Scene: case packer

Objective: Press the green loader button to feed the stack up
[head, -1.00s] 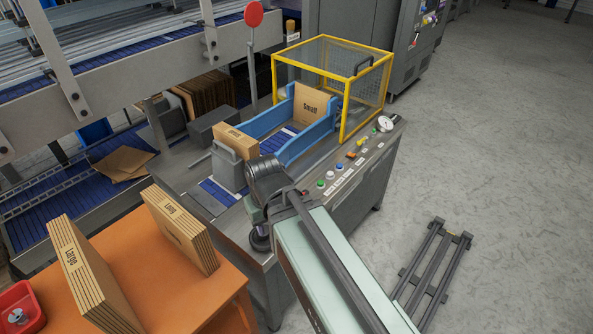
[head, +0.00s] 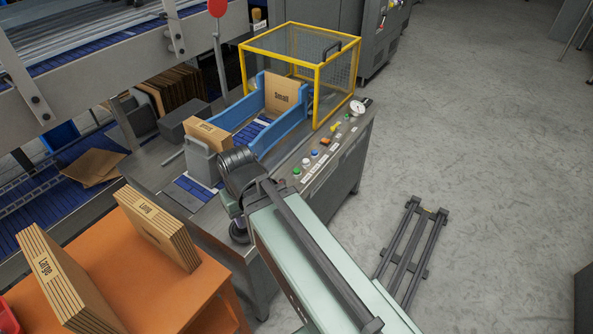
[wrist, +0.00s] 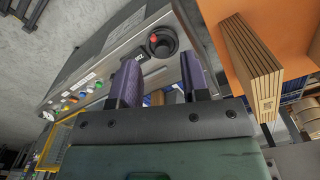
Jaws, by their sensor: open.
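The green loader button (head: 297,170) sits in a row on the sloped control panel (head: 330,150), just right of my arm in the head view. A white button (head: 306,161) and a blue button (head: 314,153) lie beyond it. In the wrist view, my gripper (wrist: 160,65) has two purple fingers spread apart with nothing between them. In the head view my wrist hides the fingers.
A blue-sided loader holds a Small carton (head: 281,94) near a yellow guard cage (head: 317,75). A red knob (wrist: 155,38) is near the fingertips. The floor at right is mostly open.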

